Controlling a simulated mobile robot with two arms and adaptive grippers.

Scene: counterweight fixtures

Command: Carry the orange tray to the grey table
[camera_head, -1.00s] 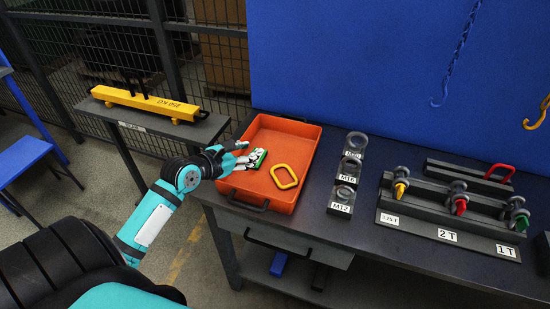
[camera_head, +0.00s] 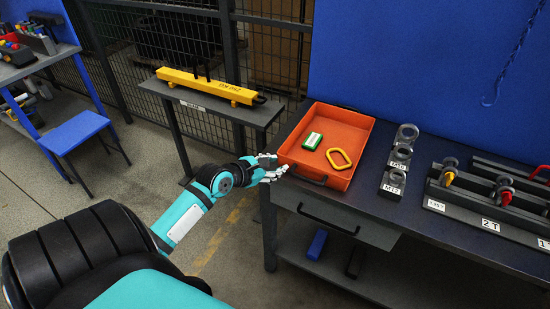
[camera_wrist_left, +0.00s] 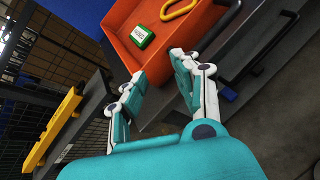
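The orange tray (camera_head: 346,125) sits on the dark workbench. It holds a green-and-white box (camera_head: 313,141) and a yellow ring (camera_head: 340,158). A dark handle is on its front wall. My left gripper (camera_head: 274,167) is beside the tray's near left corner, its fingers apart and empty. In the left wrist view the tray (camera_wrist_left: 190,34) lies just beyond the spread fingers; I cannot tell whether they touch it. A small grey-topped table (camera_head: 252,114) stands left of the workbench, with a yellow beam (camera_head: 210,86) on it. My right gripper is out of view.
Weight fixtures (camera_head: 396,160) and a rack of coloured shackles (camera_head: 490,200) stand on the workbench right of the tray. A blue panel (camera_head: 430,60) rises behind. A drawer (camera_head: 330,228) is below the tray. A blue stool (camera_head: 75,132) is at left, with open floor around it.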

